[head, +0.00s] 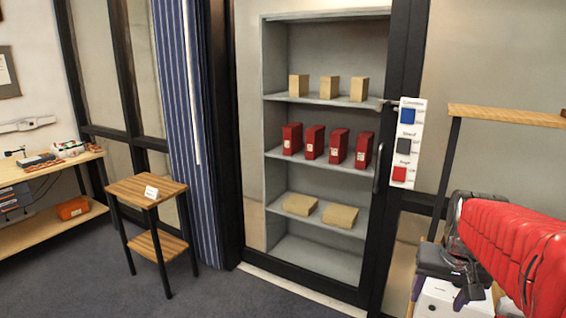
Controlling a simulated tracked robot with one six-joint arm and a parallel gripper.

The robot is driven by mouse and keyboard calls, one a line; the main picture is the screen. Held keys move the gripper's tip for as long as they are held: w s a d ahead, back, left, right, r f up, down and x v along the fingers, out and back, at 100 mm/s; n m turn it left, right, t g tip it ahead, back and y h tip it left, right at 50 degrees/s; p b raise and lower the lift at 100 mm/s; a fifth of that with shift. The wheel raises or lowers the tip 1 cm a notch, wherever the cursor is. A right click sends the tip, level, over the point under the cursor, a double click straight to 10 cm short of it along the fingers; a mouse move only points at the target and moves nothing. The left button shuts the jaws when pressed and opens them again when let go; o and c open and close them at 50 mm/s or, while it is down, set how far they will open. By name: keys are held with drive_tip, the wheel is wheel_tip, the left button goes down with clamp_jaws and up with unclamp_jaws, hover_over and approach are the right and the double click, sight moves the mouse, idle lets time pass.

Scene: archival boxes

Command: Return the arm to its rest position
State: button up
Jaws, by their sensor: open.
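My arm, in a red ribbed sleeve (515,245), reaches in from the right edge of the head view. My gripper (440,291) is at its end, at the lower right. It has a dark body with two purple-tinted fingers pointing down. The fingers are apart, and I see nothing held between them. A white box (436,311) shows just behind and below the fingers; I cannot tell how much gap there is.
A wooden-topped stand (505,115) rises behind my arm. A grey shelf unit (318,258) holds tan and red boxes behind a dark frame. A small wooden table (128,191) with a white card (151,192) stands left. A workbench (45,173) is farther left. Floor in front is clear.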

drive_tip(key=s+a+n+t, duration=0.1)
drive_tip(key=s+a+n, duration=0.1)
drive_tip(key=s+a, duration=0.4)
drive_tip(key=s+a+n+t+y, duration=0.1)
drive_tip(key=s+a+n, duration=0.2)
drive_tip(key=a, duration=1.1)
drive_tip(key=s, duration=0.3)
drive_tip(key=shift+s+a+t+y, duration=0.25)
drive_tip(key=shift+a+t+y, duration=0.05)
drive_tip(key=shift+a, duration=0.05)
drive_tip(key=shift+f, duration=0.1)
drive_tip(key=shift+c, duration=0.4)
